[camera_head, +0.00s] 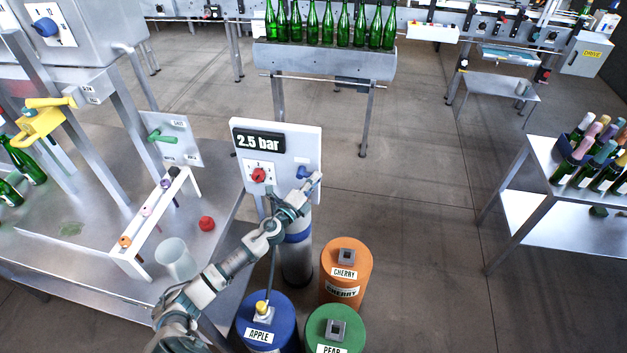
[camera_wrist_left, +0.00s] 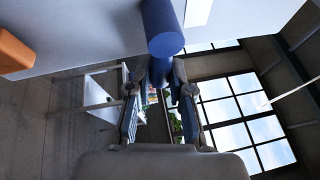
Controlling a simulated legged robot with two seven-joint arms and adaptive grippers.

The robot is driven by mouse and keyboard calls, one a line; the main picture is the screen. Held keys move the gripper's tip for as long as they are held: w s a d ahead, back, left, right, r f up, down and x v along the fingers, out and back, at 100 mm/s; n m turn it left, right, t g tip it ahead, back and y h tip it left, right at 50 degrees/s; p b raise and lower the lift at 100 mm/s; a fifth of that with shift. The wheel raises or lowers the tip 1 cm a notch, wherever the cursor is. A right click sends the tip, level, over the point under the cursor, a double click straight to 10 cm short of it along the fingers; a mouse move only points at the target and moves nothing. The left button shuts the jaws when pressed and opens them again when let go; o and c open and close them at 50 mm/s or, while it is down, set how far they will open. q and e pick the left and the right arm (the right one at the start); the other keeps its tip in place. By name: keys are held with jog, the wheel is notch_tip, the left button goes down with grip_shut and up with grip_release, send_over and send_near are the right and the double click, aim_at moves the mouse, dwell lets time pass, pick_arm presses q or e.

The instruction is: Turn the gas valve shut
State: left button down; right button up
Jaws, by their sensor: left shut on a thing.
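The gas valve's blue handle (camera_head: 303,171) sticks out at the right side of a white upright panel (camera_head: 285,137). In the left wrist view the blue handle (camera_wrist_left: 163,28) comes down between the fingertips. My left gripper (camera_head: 305,186) is at the handle, and its two fingers also show in the left wrist view (camera_wrist_left: 160,72), shut on it. The arm hides part of the handle in the head view. The panel's display (camera_head: 259,142) reads 2.5 bar. My right gripper is not in view.
A red knob (camera_head: 259,175) sits left of the handle on the panel. A grey gas cylinder (camera_head: 297,262) stands below. Blue, orange (camera_head: 346,266) and green drums stand close by. A steel bench (camera_head: 218,252) is at left. Open floor lies to the right.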

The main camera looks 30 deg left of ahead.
pick_arm(q)
jog(key=shift+a+n+b, duration=0.35)
jog(key=shift+n+b, duration=0.15)
jog(key=shift+b, duration=0.2)
jog(key=shift+t, duration=0.3)
jog(key=shift+r, duration=0.25)
jog(key=c, duration=1)
grip_release()
jog(key=shift+a, duration=0.15)
jog(key=shift+c, duration=0.2)
jog(key=shift+a+f, duration=0.15)
jog(key=shift+a, duration=0.2)
jog(key=v, duration=1.2)
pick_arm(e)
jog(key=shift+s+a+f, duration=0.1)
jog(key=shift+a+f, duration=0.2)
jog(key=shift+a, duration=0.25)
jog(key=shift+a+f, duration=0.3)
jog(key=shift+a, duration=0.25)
pick_arm(q)
jog(key=shift+d, duration=0.1)
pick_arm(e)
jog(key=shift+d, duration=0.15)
